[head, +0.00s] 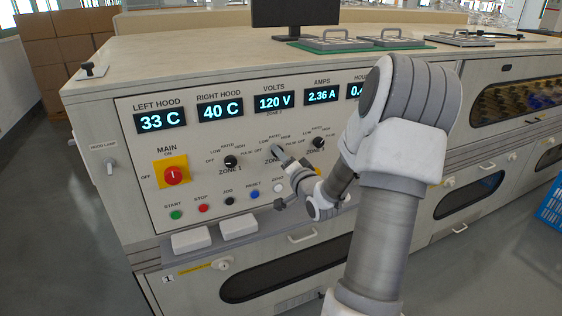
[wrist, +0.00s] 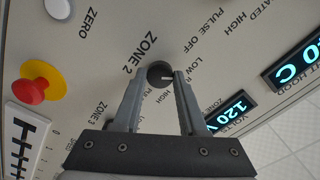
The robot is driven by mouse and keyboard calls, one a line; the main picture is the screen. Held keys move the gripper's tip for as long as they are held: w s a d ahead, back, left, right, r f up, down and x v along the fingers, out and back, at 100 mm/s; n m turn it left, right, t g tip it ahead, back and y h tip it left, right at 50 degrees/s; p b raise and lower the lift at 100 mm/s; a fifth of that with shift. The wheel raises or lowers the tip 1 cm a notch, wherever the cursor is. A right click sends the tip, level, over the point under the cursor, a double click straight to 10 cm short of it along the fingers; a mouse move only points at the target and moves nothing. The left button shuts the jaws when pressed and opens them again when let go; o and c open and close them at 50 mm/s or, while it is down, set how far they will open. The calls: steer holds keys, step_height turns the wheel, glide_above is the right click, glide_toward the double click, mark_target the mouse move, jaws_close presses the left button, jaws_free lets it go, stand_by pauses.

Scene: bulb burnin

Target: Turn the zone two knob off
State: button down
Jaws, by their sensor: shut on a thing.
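The zone two knob (wrist: 160,74) is a small dark round knob beside the "ZONE 2" label in the wrist view. Its pale pointer line faces right in that view, toward the LOW, RATED and HIGH lettering; I cannot tell exactly which mark it meets, as a finger covers part of the lettering. My gripper (wrist: 159,76) has one finger on each side of the knob and is shut on it. In the head view my gripper (head: 277,150) is at the panel between the zone 1 and zone 3 knobs, and the zone two knob is hidden there.
The zone 1 knob (head: 231,161) and zone 3 knob (head: 318,143) flank my gripper closely. A yellow-backed red main switch (head: 172,175) is at left. Small buttons line the panel below. The volts display (head: 274,102) reads 120 V and the amps display (head: 322,96) 2.36 A.

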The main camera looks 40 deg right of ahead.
steer(key=shift+n+b, duration=3.2)
steer(key=shift+n, duration=1.1)
steer(key=shift+c, duration=2.3)
jaws_free()
steer(key=shift+s, duration=0.1)
